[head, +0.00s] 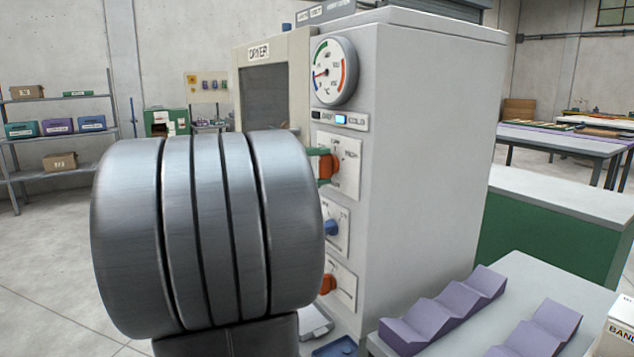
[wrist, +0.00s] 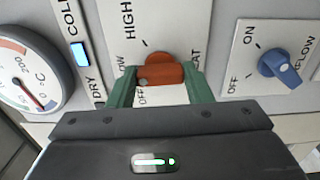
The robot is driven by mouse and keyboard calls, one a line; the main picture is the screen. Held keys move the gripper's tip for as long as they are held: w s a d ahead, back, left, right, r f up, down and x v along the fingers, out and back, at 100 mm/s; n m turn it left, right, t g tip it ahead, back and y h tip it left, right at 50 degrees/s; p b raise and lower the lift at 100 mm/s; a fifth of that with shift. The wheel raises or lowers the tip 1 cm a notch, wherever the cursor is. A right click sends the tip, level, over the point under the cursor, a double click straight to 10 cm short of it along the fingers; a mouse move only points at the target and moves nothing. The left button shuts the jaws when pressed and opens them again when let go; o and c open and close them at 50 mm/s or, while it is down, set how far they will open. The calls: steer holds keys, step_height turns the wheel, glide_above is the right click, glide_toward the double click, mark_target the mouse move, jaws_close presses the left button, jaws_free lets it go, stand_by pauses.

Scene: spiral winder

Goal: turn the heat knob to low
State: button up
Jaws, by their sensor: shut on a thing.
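The heat knob (wrist: 160,75) is orange-red and sits on a white plate marked HIGH, LOW, OFF and HEAT in the wrist view. It also shows in the head view (head: 330,166), on the front of the grey dryer cabinet (head: 430,150). My gripper (wrist: 161,76) has its green fingers on opposite sides of the knob and is shut on it. In the head view my gripper (head: 324,166) is partly hidden behind my arm. The LOW label is partly covered by a finger. I cannot tell exactly which mark the knob points at.
A blue airflow knob (head: 331,228) and another orange knob (head: 328,284) are below the heat knob. A dial gauge (head: 333,71) is above, with a lit blue COLD lamp (head: 341,119). A table with purple ridged blocks (head: 440,318) stands at lower right.

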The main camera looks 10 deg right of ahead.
stand_by(0.4)
steer(key=o, duration=1)
steer(key=p+v, duration=0.1)
steer(key=v, duration=1.3)
steer(key=shift+d, duration=0.1)
steer(key=b+x, duration=0.1)
steer(key=x, duration=1.2)
steer(key=shift+w+d, duration=0.15)
steer(key=shift+d, duration=0.2)
